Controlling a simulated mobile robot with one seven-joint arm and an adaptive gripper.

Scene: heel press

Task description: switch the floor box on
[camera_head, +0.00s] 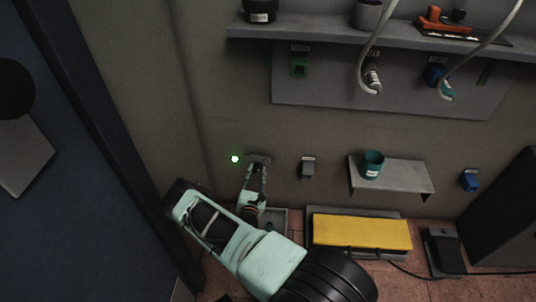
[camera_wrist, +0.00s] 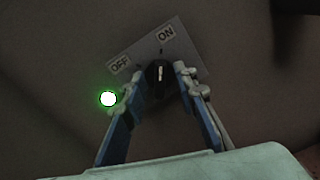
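A pale switch plate (camera_wrist: 190,45) with ON and OFF labels shows in the wrist view. Its dark round knob (camera_wrist: 157,83) carries a white pointer mark, which points up, roughly toward ON. A green lamp (camera_wrist: 108,99) glows left of the plate; it also shows in the head view (camera_head: 235,159). My gripper (camera_wrist: 160,80) is open, with one finger on each side of the knob and small gaps visible. In the head view my gripper (camera_head: 257,168) is at the low wall, over the plate, and hides most of it.
A yellow-topped platform (camera_head: 361,232) lies on the floor right of my arm, with a black pedal (camera_head: 443,250) and cable beyond. A small shelf (camera_head: 405,178) holds a teal cup (camera_head: 371,164). A long shelf (camera_head: 330,37) runs above. A dark blue panel (camera_head: 60,220) stands left.

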